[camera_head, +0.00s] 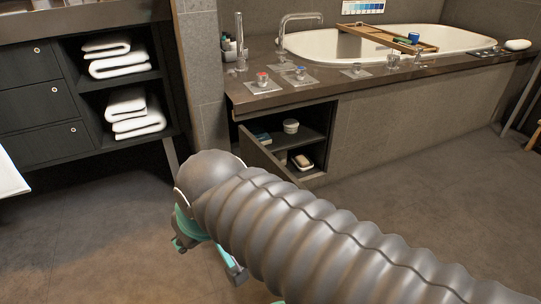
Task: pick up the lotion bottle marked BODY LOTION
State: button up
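I cannot pick out a bottle marked BODY LOTION; no label is readable at this size. A cluster of small bottles (229,46) stands on the far left corner of the tub deck, by the wall. My arm, in a grey ribbed sleeve, runs from the lower right toward the middle left. Part of my gripper (234,268) shows below its end, beside teal parts, over the floor. It is well apart from the bottles. The sleeve hides most of it, so its fingertips and anything between them cannot be made out.
A bathtub (460,38) with a wooden tray (385,36) is set in the dark deck (290,95). Below, a cabinet door (262,155) stands open on shelves with small items. Folded towels (118,66) fill the left vanity's shelves. Floor (400,195) is clear at right.

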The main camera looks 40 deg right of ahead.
aim_at(282, 157)
jog(key=u, duration=1.65)
jog(key=k, duration=0.5)
jog(key=z, duration=4.25)
jog(key=i, duration=1.85)
jog(key=u, duration=1.25)
